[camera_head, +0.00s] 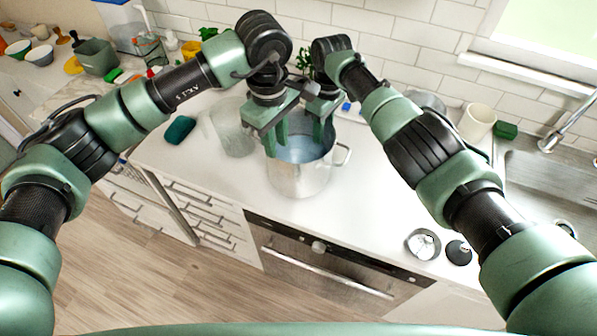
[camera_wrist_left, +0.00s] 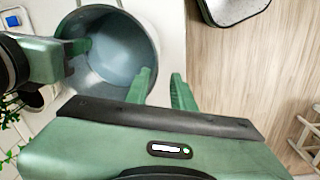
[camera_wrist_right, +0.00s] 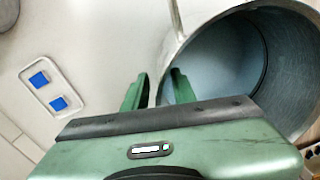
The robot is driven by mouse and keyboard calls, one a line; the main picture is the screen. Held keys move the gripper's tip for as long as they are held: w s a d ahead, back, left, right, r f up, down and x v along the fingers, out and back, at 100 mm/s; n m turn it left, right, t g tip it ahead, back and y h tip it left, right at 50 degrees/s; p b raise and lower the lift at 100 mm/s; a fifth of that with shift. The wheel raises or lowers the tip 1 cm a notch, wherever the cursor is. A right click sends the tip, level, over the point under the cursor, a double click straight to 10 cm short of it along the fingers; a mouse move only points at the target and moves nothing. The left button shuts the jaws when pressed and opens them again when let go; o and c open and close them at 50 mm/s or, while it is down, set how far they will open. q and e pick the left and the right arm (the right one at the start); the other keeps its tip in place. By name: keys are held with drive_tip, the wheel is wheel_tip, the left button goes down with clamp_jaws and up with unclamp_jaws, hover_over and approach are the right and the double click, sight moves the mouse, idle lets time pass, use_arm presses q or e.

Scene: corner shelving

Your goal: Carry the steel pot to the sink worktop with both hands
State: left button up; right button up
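The steel pot (camera_head: 300,180) stands upright on the white counter, open at the top, with a loop handle (camera_head: 343,155) on its right side. My left gripper (camera_head: 274,138) is at the pot's left rim. In the left wrist view the pot (camera_wrist_left: 110,50) shows one finger inside it and one outside, with a gap between the fingers (camera_wrist_left: 162,85). My right gripper (camera_head: 321,128) is at the far right part of the rim. In the right wrist view its open fingers (camera_wrist_right: 158,82) straddle the pot wall (camera_wrist_right: 215,60). Neither gripper is clearly pressing on metal.
The sink (camera_head: 548,185) is at the right, with a faucet (camera_head: 565,125). A white canister (camera_head: 478,122) stands before it. A clear glass vessel (camera_head: 232,128) stands left of the pot. Two small round items (camera_head: 423,244) lie near the front edge. The counter right of the pot is mostly clear.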

drive_tip(key=shift+r, duration=0.15)
use_arm(q)
wheel_tip(320, 180, up, 2)
drive_tip(key=shift+r, duration=0.1)
use_arm(e)
drive_tip(key=r, duration=1.1)
drive_tip(key=shift+w+d+r, duration=0.15)
drive_tip(key=shift+w+r, duration=0.1)
drive_tip(key=shift+r, duration=0.1)
use_arm(q)
drive_tip(key=shift+s, duration=0.1)
use_arm(e)
drive_tip(key=shift+s+f, duration=0.1)
drive_tip(key=shift+f, duration=0.05)
